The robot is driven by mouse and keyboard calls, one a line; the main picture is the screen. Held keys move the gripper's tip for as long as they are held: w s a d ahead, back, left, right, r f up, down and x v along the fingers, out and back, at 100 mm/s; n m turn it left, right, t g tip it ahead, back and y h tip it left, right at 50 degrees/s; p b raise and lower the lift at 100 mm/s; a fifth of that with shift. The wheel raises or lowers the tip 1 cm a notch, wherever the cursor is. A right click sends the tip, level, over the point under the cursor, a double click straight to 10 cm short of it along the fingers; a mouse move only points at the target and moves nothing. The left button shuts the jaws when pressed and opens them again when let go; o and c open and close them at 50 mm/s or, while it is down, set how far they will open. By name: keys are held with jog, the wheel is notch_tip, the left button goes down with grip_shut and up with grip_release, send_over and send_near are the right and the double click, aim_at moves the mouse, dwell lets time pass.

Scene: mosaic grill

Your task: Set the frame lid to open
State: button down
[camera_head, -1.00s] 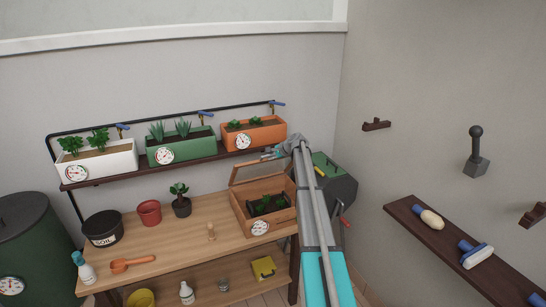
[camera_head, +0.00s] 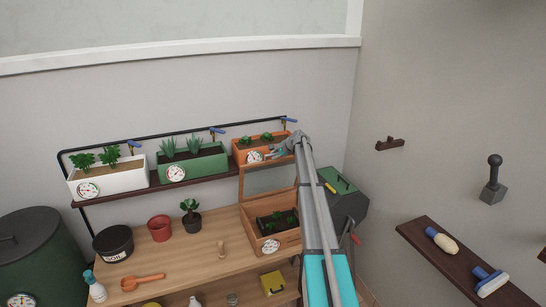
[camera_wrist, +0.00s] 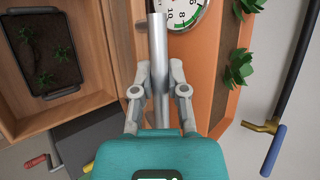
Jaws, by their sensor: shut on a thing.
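The wooden cold frame box (camera_head: 289,240) stands at the right end of the bench. Its framed glass lid (camera_head: 270,181) is raised and looks nearly upright, just below the orange planter. My gripper (camera_head: 279,153) is at the lid's upper edge, in front of the planter. In the wrist view, my gripper (camera_wrist: 157,82) is shut on a grey metal bar (camera_wrist: 158,45), which appears to be the lid's handle. The box's inside also shows in the wrist view, with a dark seedling tray (camera_wrist: 44,52). My arm hides the lid's right side in the head view.
The orange planter (camera_head: 244,157) with its dial is very close behind my gripper. A blue-handled tap (camera_wrist: 275,150) is at right in the wrist view. A green-lidded grill (camera_head: 346,205) stands right of the bench.

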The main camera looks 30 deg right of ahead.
jog(key=shift+w+d+r+p, duration=0.1)
jog(key=shift+w+r+p, duration=0.1)
jog(key=shift+w, duration=0.6)
jog(key=shift+w+d+r+p, duration=0.1)
jog(key=shift+w+r, duration=0.1)
jog(key=shift+w, duration=0.65)
jog(key=shift+w+r+p, duration=0.15)
jog(key=shift+w+r, duration=0.05)
jog(key=shift+w, duration=0.6)
jog(key=c, duration=0.6)
grip_release()
jog(key=shift+c, duration=0.2)
jog(key=shift+s, duration=0.1)
jog(key=shift+a, duration=0.15)
